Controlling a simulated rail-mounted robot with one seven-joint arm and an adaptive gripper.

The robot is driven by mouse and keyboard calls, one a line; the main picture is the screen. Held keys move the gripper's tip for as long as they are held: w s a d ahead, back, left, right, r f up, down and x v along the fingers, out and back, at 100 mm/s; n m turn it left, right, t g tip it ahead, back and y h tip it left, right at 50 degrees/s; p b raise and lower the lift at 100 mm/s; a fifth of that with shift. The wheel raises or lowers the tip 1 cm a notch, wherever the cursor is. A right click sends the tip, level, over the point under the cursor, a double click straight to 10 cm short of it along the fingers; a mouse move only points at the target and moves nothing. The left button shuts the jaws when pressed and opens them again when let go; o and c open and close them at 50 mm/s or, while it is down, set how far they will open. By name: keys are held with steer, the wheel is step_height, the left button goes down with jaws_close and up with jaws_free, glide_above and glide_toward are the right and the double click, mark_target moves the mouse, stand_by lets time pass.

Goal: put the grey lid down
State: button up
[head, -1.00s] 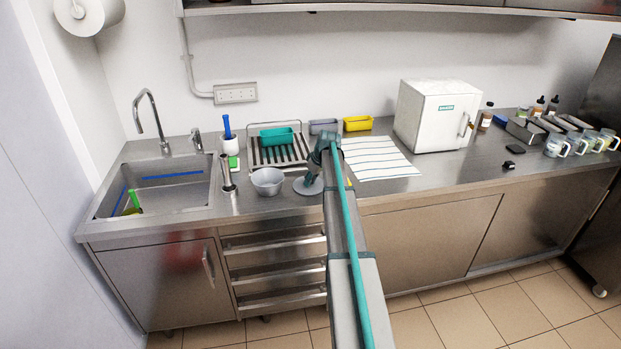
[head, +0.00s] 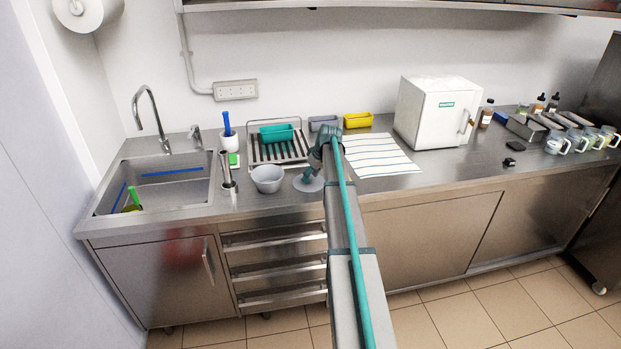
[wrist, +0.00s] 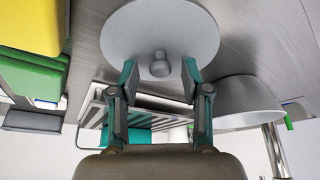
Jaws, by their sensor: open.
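The grey lid (head: 308,184) is a round disc with a small knob. It looks flat on the steel counter, just right of the grey bowl (head: 267,179). In the wrist view the lid (wrist: 130,38) fills the top middle, with its knob in line with the gap between my fingertips. My gripper (wrist: 158,76) is open, with a finger on each side near the knob and gaps showing. In the head view my gripper (head: 312,176) is over the lid and partly hidden by my arm. The bowl also shows at the right of the wrist view (wrist: 245,98).
A rack (head: 262,152) with a teal bin (head: 277,135) stands behind the bowl and lid. A striped cloth (head: 378,156) lies to the right. A steel holder (head: 228,172) stands left of the bowl, beside the sink (head: 170,190).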

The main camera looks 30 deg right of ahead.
steer(key=b+v, duration=0.2)
steer(key=v, duration=0.9)
steer(key=shift+b, duration=0.4)
